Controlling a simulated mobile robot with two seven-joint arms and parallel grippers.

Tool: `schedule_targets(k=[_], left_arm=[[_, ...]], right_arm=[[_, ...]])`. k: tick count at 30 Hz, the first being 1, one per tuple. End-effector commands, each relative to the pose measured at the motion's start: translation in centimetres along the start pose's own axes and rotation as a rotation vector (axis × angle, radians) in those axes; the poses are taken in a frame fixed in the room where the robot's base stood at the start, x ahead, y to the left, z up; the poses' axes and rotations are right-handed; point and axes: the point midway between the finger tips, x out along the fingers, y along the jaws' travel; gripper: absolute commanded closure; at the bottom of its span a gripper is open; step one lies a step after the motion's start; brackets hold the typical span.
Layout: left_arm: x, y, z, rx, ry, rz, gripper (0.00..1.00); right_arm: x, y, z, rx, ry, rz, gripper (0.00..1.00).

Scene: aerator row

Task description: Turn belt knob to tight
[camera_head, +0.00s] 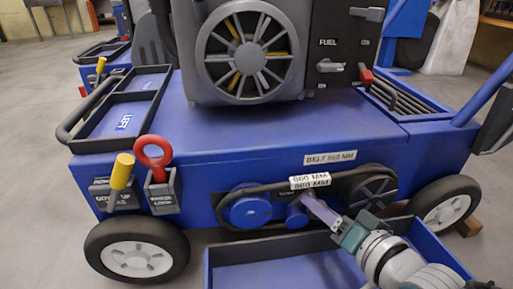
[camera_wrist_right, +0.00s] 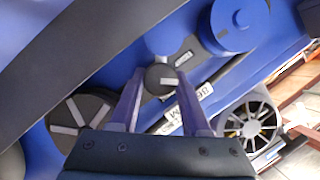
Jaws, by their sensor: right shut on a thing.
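My right gripper (camera_head: 313,204) reaches in from the lower right to the belt drive on the front of the blue machine. In the right wrist view its two fingers (camera_wrist_right: 161,78) are on either side of a dark round belt knob (camera_wrist_right: 152,77) with a light mark, and it is shut on the knob. In the head view the fingers mostly hide the knob. The black belt (camera_head: 282,185) runs around a blue pulley (camera_head: 249,211) at left and a dark spoked pulley (camera_head: 375,190) at right. My left gripper is not in view.
A blue open tray (camera_head: 225,279) lies below the drive. A yellow handle (camera_head: 122,171) and a red wheel-lock ring (camera_head: 153,152) stand at left. Wheels flank the front. An engine (camera_head: 247,52) sits on top.

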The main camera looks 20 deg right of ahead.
Motion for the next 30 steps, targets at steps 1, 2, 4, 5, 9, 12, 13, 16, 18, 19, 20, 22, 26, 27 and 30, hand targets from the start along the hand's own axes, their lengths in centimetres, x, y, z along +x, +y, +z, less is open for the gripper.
schedule_targets(k=[1,2,4,5,9,12,13,16,18,19,20,22,26,27,30], left_arm=[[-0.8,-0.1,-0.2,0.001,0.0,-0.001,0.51],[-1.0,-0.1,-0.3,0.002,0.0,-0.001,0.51],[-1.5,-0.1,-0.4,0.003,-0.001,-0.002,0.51],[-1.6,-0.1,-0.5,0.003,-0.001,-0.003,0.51],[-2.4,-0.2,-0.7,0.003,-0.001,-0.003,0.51],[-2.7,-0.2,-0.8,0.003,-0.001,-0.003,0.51],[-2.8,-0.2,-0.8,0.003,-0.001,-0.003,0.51],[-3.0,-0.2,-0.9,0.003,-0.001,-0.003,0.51],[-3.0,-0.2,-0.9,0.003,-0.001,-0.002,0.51],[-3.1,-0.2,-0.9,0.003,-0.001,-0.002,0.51],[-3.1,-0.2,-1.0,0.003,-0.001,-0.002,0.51],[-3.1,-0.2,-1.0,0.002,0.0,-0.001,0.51],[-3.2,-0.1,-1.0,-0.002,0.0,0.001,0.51],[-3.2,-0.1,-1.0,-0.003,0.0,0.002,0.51],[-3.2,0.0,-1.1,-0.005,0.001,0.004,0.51]], right_arm=[[-0.1,-0.3,-0.2,-0.033,-0.002,0.019,1.0],[-0.1,-0.3,-0.2,-0.057,-0.002,0.029,1.0],[-0.1,-0.3,-0.1,-0.118,-0.003,0.055,1.0],[-0.1,-0.4,-0.1,-0.144,-0.002,0.065,1.0],[-0.1,-0.4,0.0,-0.264,-0.003,0.116,1.0],[-0.1,-0.4,0.1,-0.347,-0.003,0.15,1.0],[-0.1,-0.4,0.1,-0.369,-0.003,0.16,1.0],[0.0,-0.4,0.1,-0.443,-0.003,0.189,1.0],[0.0,-0.4,0.2,-0.49,-0.004,0.208,1.0],[0.0,-0.4,0.2,-0.509,-0.004,0.215,1.0],[0.0,-0.3,0.2,-0.526,-0.004,0.223,1.0],[0.0,-0.4,0.2,-0.563,-0.003,0.237,1.0],[0.0,-0.4,0.3,-0.617,-0.003,0.258,1.0],[0.0,-0.3,0.3,-0.63,-0.003,0.264,1.0],[0.0,-0.3,0.2,-0.655,-0.003,0.273,1.0]])
